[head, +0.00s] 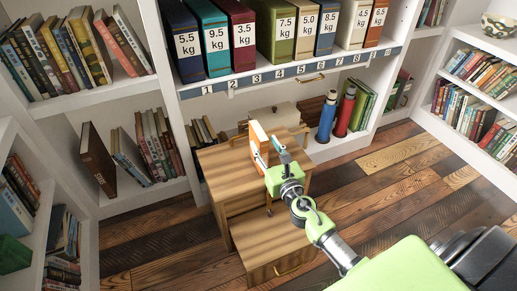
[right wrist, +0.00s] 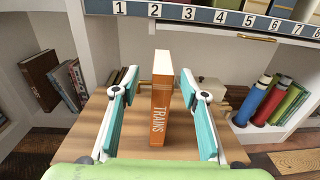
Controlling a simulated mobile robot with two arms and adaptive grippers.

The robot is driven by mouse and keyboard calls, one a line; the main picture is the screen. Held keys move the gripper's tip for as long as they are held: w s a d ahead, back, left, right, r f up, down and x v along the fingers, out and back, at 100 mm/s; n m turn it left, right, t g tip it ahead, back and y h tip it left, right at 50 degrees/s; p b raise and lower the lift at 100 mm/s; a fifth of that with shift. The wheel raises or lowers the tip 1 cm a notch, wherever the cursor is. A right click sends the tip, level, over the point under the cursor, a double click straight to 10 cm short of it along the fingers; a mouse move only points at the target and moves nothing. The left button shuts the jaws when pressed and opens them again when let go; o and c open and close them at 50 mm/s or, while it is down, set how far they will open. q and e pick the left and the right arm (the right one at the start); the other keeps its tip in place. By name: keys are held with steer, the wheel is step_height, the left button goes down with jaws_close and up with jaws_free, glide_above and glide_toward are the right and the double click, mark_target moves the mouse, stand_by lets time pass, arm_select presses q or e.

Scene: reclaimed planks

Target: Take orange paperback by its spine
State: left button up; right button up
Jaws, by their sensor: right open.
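The orange paperback (right wrist: 161,100) stands upright on a wooden cabinet top (right wrist: 140,153), its spine lettered TRAINS facing the right wrist camera. It also shows in the head view (head: 257,139), with its pale cover or page side visible. My right gripper (right wrist: 160,85) is open, with one teal-padded finger on each side of the book. Gaps show between the book and both fingers in the wrist view. In the head view the right gripper (head: 270,155) is at the book's near side. My left gripper is not in view.
Behind the cabinet is a white shelf with weight-labelled binders (head: 243,45) above a numbered strip (head: 300,70). A blue bottle (head: 327,118) and a red bottle (head: 345,113) stand on the lower shelf. Bookshelves flank both sides. Plank floor (head: 400,180) is clear at right.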

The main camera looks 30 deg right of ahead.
mark_target(258, 130)
steer(key=w, duration=0.5)
steer(key=w+d, duration=0.1)
steer(key=w, duration=0.1)
steer(key=shift+w+d+b, duration=0.1)
steer(key=shift+w+b, duration=0.15)
steer(key=shift+b, duration=0.15)
steer(key=shift+r, duration=0.15)
jaws_close()
